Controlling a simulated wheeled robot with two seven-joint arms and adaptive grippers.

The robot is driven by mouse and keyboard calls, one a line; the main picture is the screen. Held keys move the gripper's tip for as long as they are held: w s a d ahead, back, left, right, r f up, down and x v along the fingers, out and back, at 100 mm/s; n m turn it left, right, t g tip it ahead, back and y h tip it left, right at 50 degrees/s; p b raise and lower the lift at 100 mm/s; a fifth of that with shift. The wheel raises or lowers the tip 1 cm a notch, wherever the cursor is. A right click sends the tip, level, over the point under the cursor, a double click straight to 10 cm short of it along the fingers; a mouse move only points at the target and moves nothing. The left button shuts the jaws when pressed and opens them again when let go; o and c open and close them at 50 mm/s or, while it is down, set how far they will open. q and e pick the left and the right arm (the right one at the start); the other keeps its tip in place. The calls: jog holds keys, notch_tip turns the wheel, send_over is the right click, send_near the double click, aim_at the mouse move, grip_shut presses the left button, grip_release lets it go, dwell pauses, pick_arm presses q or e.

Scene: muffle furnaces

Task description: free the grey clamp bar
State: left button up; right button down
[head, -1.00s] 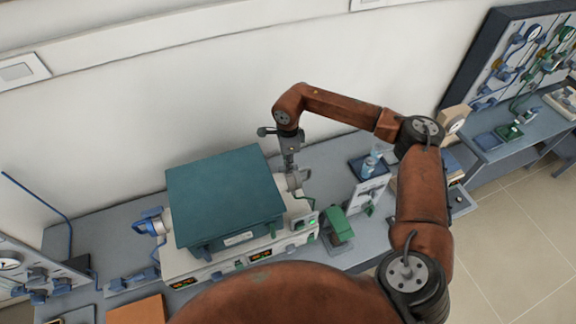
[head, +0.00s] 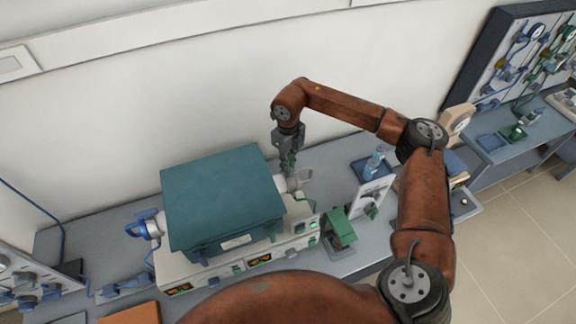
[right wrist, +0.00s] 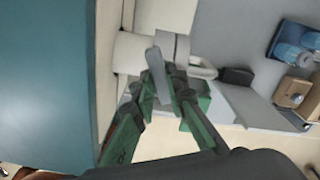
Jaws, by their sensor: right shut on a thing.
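The grey clamp bar (right wrist: 158,76) is a short, round-ended bar. In the right wrist view it stands between the green fingertips of my right gripper (right wrist: 163,92), which is shut on it. Behind it are a white cylinder (right wrist: 132,52) with a grey collar and a pale loop handle. In the head view my right gripper (head: 289,164) points down at the right side of the teal-topped furnace (head: 222,196), beside the white side fitting (head: 301,180). The bar is too small and covered to make out there. My left gripper is not in view.
A blue fitting (head: 147,224) sticks out on the furnace's left. A green-topped device (head: 340,229) and a white panel (head: 372,193) stand on the bench to the right. The wall is close behind. A gauge board (head: 520,55) hangs at the far right.

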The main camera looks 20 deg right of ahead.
jog(key=m, duration=0.4)
jog(key=shift+m+b, duration=0.4)
jog(key=shift+r, duration=0.1)
dwell(0.3)
jog(key=c, duration=1.9)
grip_release()
jog(key=shift+c, duration=0.2)
notch_tip(320, 180, up, 12)
